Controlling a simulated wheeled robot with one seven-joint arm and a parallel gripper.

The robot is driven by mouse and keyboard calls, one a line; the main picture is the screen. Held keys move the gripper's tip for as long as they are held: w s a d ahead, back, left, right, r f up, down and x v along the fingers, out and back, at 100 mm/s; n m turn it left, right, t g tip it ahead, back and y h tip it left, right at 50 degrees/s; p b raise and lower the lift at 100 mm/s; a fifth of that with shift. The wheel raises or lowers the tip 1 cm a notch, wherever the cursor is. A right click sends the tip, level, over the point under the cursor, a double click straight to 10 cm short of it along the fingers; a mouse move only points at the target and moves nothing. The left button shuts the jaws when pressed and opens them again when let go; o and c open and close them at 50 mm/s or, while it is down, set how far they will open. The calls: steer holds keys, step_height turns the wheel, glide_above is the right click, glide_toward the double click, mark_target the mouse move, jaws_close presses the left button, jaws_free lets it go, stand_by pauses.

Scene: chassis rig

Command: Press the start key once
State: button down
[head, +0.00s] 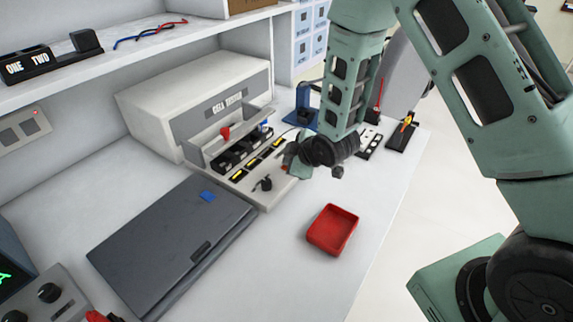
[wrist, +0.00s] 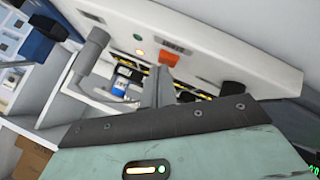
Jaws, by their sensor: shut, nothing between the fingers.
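A white bench machine with a grey lettered label (head: 228,106) stands at the back of the bench, with a row of black slots and yellow marks along its front. I cannot read which key is start. My gripper (head: 292,162) is at the right front of the machine. In the wrist view, its fingers (wrist: 163,74) are shut and empty, their tips appearing just below the orange-red key. I cannot tell whether they touch it.
A red tray (head: 332,231) lies in front of the machine. A dark grey flat case (head: 165,250) lies to its left. A blue stand (head: 303,112) and a black holder (head: 402,135) are at the right. A shelf (head: 140,52) runs above. Bare bench surrounds the tray.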

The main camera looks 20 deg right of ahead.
steer(key=shift+r+p, duration=0.5)
steer(key=shift+r, duration=0.35)
steer(key=shift+r+p, duration=1.8)
steer(key=shift+r, duration=0.75)
steer(key=shift+a, duration=0.1)
steer(key=s+a+r+m+g, duration=0.1)
steer(key=s+r, duration=0.4)
steer(key=s, duration=0.5)
steer(key=s+a+r+m+g+h, duration=0.1)
steer(key=s+a+r+m+g, duration=0.1)
steer(key=s, duration=0.9)
steer(key=s+a+r+m+g+h, duration=0.1)
steer(key=s+r+g, duration=0.4)
steer(key=s, duration=0.6)
step_height(320, 180, up, 3)
steer(key=shift+s+a+f+m+g, duration=0.2)
steer(key=shift+a+m+g, duration=0.25)
steer(key=shift+a, duration=0.8)
